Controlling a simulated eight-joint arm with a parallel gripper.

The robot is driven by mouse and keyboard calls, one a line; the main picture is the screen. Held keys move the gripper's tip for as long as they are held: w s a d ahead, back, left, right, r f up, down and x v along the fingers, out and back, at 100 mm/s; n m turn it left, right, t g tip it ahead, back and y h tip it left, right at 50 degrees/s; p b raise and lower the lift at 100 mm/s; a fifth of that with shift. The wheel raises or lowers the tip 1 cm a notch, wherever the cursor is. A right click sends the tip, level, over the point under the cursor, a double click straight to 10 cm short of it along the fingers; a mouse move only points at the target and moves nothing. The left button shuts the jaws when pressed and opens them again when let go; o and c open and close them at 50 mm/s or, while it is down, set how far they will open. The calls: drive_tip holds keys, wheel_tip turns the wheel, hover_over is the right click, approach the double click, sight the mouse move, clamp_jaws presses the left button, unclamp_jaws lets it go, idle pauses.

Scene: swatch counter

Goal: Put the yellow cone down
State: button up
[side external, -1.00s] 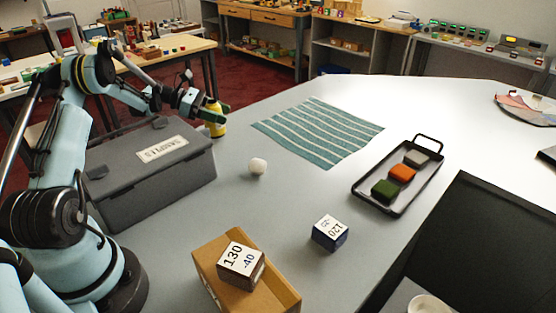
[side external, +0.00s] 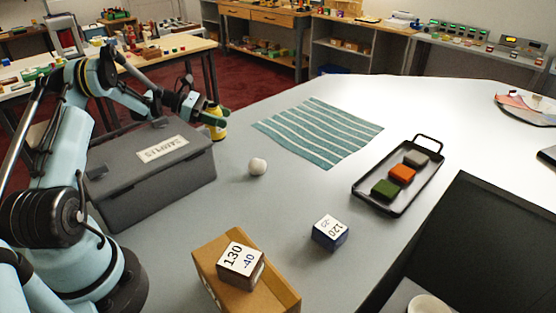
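The yellow cone (side external: 218,131) is at the left of centre in the side external view, just past the far right corner of the grey samples box. The far finger is hidden.
The grey samples box (side external: 120,190) stands below my arm. A striped teal cloth (side external: 318,132) lies right of the cone, and a white ball (side external: 257,166) lies in front. A black tray (side external: 366,197) with blocks, a dark blue block (side external: 330,232) and a cardboard box (side external: 213,267) are farther off.

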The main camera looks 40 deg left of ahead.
drive_tip(key=o, duration=0.5)
drive_tip(key=v, duration=1.2)
drive_tip(key=w+d+r+m+g+y, duration=0.1)
drive_tip(key=d+r+m, duration=0.25)
drive_tip(key=d, duration=0.35)
drive_tip(key=w+d+r+m+g+y, duration=0.1)
drive_tip(key=d+r+m+g+y, duration=0.1)
drive_tip(key=d+m, duration=0.35)
drive_tip(key=w+d+r+m+g+y, duration=0.1)
drive_tip(key=w+d+r+m, duration=0.1)
drive_tip(key=d, duration=0.7)
drive_tip(key=s+d+m+y, duration=0.2)
drive_tip(key=s+d+m, duration=0.2)
drive_tip(key=m, duration=0.1)
drive_tip(key=s+d+f+m+t+y, duration=0.1)
drive_tip(key=s+d+m, duration=0.3)
drive_tip(key=d+m, duration=0.1)
drive_tip(key=s+d+f+m+y, duration=0.1)
drive_tip(key=s+d+m+y, duration=0.1)
drive_tip(key=s+d+m, duration=0.2)
drive_tip(key=shift+s+d+f+m+t+y, duration=0.15)
drive_tip(key=shift+s+m, duration=0.1)
drive_tip(key=shift+m, duration=0.25)
drive_tip(key=shift+s+d+f+m+t+y, duration=0.1)
drive_tip(key=shift+s+d+m+t+y, duration=0.1)
drive_tip(key=shift+m, duration=0.3)
